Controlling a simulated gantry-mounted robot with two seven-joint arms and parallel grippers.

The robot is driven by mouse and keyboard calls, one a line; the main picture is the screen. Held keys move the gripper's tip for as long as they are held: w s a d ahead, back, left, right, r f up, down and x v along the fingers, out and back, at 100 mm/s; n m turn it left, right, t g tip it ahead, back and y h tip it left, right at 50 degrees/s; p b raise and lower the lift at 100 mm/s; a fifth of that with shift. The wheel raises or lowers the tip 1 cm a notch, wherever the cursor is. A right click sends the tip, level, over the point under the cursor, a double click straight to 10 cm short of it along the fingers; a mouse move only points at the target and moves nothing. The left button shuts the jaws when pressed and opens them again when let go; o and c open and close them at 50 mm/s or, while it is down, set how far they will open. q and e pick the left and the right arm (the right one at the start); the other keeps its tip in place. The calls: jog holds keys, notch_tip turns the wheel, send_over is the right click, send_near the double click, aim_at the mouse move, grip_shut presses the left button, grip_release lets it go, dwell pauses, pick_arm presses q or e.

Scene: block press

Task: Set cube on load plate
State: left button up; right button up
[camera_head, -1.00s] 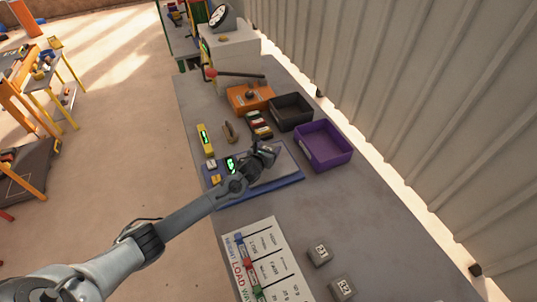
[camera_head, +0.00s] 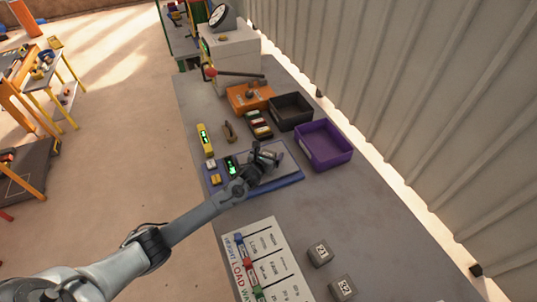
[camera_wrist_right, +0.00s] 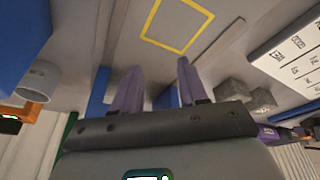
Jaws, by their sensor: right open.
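The blue scale (camera_head: 293,180) with a grey top plate (camera_head: 287,158) lies on the bench in the head view. My left gripper (camera_head: 268,156) is over this plate; its fingers are small and dark there, and I cannot tell whether they hold anything. Two grey cubes with numbers on them, a nearer one (camera_head: 343,288) and a farther one (camera_head: 320,254), sit on the bare bench near the chart. My right gripper (camera_wrist_right: 158,78) shows in the right wrist view, its purple fingers apart with nothing visible between them. That view also shows a yellow square outline (camera_wrist_right: 178,47) on a grey surface.
A purple bin (camera_head: 323,147), a dark bin (camera_head: 291,112) and an orange tray (camera_head: 250,97) stand behind the scale. A white machine with a red-knobbed lever (camera_head: 240,73) is at the far end. A printed chart (camera_head: 265,262) lies in front.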

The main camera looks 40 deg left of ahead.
pick_arm(q)
jog(key=shift+r, duration=0.2)
pick_arm(e)
jog(key=shift+r, duration=0.15)
pick_arm(q)
jog(key=shift+s+d+r+p, duration=0.15)
jog(key=shift+s+r+p, duration=0.15)
jog(key=shift+s, duration=0.15)
jog(key=p+v, duration=0.1)
jog(key=v, duration=1)
jog(key=shift+f, duration=0.2)
pick_arm(e)
jog(key=shift+r, duration=0.9)
